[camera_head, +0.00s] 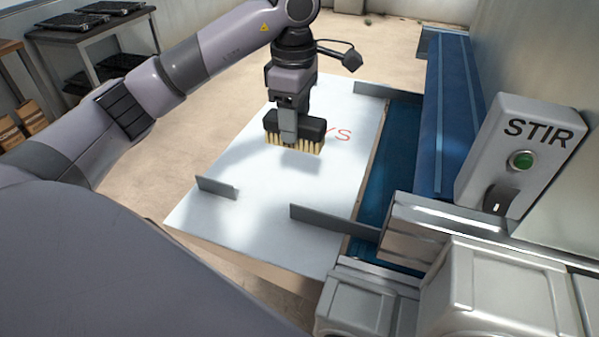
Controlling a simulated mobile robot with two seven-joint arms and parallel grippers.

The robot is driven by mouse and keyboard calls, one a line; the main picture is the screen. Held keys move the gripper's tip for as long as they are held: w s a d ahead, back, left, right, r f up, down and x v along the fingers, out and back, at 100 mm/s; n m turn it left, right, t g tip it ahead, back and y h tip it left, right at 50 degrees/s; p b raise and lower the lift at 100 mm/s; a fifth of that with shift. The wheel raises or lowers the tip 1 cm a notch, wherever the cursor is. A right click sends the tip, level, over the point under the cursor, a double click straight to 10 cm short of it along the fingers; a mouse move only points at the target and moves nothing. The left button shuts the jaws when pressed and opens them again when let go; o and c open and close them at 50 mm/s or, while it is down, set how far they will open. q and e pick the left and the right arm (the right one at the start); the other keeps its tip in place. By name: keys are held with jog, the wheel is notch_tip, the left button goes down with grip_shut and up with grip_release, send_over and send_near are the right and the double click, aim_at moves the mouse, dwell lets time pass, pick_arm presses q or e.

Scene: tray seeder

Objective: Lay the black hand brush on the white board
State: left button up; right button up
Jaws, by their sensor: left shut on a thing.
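The black hand brush (313,128) has a dark back and pale bristles that point down. My left gripper (289,135) comes down from above and is shut on the brush. The brush is over the far middle part of the white board (270,205), with red lettering partly hidden beside it. My right gripper is not in view.
Grey metal guides (335,222) stand by the board's near right and left. A blue conveyor (440,120) runs along the right, beside a grey STIR box (527,150) with a green button. Dark tables (90,40) stand at the far left. The board's near part is clear.

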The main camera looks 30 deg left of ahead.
pick_arm(q)
jog(key=shift+f, duration=8.1)
jog(key=shift+b, duration=0.3)
jog(key=shift+f, duration=0.15)
jog(key=o, duration=0.7)
